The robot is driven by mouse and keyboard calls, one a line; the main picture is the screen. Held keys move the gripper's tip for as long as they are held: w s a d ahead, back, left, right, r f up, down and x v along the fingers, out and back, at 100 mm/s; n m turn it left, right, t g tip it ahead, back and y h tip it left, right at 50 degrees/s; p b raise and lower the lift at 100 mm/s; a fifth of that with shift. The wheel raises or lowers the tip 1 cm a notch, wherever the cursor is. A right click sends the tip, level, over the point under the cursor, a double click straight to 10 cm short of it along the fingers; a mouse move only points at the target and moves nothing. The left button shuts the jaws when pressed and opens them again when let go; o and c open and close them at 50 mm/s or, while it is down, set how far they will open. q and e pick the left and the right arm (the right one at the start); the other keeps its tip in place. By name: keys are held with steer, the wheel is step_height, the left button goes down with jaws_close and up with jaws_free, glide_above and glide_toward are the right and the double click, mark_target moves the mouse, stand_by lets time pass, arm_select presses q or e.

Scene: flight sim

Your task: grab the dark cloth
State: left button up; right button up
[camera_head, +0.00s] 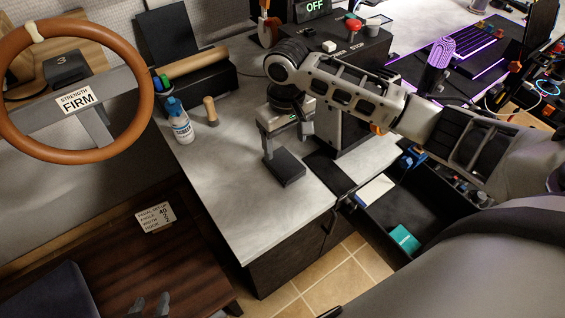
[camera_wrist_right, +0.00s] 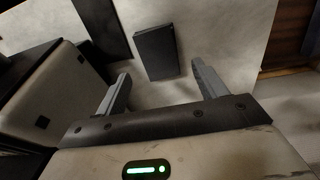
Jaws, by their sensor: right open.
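A small dark rectangular piece (camera_head: 285,168) lies on the grey counter, near its front edge.
A flat dark strip (camera_head: 329,172) lies at the counter edge to the right. A white bottle (camera_head: 181,127) and wooden peg (camera_head: 210,111) stand left of my right gripper. An open drawer (camera_head: 398,208) is at right. The counter's front left (camera_head: 240,200) is clear.

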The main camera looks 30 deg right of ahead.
mark_target(286, 165)
step_height(286, 165, down, 9)
steer(key=shift+d, duration=0.15)
steer(key=c, duration=0.7)
